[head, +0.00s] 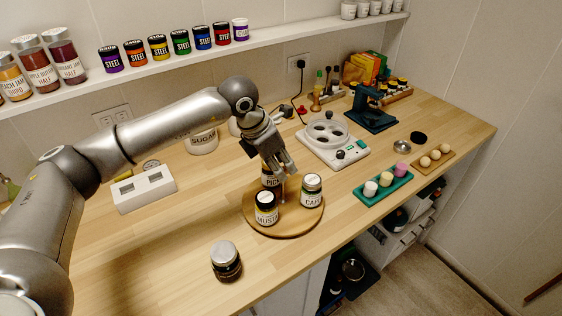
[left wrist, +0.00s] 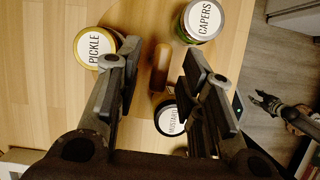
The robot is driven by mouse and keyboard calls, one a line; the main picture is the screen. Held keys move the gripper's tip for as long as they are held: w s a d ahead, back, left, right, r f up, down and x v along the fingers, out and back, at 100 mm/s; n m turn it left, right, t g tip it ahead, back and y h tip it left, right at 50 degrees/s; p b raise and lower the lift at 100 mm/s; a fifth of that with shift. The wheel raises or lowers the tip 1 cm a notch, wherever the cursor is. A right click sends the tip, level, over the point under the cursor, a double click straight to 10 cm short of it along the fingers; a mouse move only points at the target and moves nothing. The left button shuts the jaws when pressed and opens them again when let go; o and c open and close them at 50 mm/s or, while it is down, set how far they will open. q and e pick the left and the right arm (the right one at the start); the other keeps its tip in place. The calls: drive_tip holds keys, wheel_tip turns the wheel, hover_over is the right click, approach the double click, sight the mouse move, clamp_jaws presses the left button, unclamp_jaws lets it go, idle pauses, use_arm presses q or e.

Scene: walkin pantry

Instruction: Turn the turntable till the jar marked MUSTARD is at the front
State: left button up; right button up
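The round wooden turntable (head: 290,228) stands on the counter with several jars on it. The MUSTARD jar (head: 266,210) is at its front left, the CAPERS jar (head: 311,190) at its right, and the PICKLE jar (head: 270,178) at the back, partly hidden by my gripper. My left gripper (head: 284,168) points down over the middle of the turntable. In the left wrist view its fingers (left wrist: 158,85) are apart, with the wooden centre knob (left wrist: 161,62) between them, not visibly gripped. The MUSTARD lid (left wrist: 172,119) is partly behind a finger. What seems my right gripper (left wrist: 268,103) shows small at the right edge.
A loose dark jar with a silver lid (head: 226,262) stands on the counter front-left of the turntable. A white appliance (head: 333,140) is behind right, a green tray (head: 384,186) to the right, a white switch box (head: 145,190) to the left. The counter's front edge is close.

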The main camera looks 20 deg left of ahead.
use_arm(q)
drive_tip(key=shift+w+d+f, duration=0.15)
drive_tip(key=shift+d+f, duration=0.05)
drive_tip(key=shift+f, duration=0.35)
clamp_jaws()
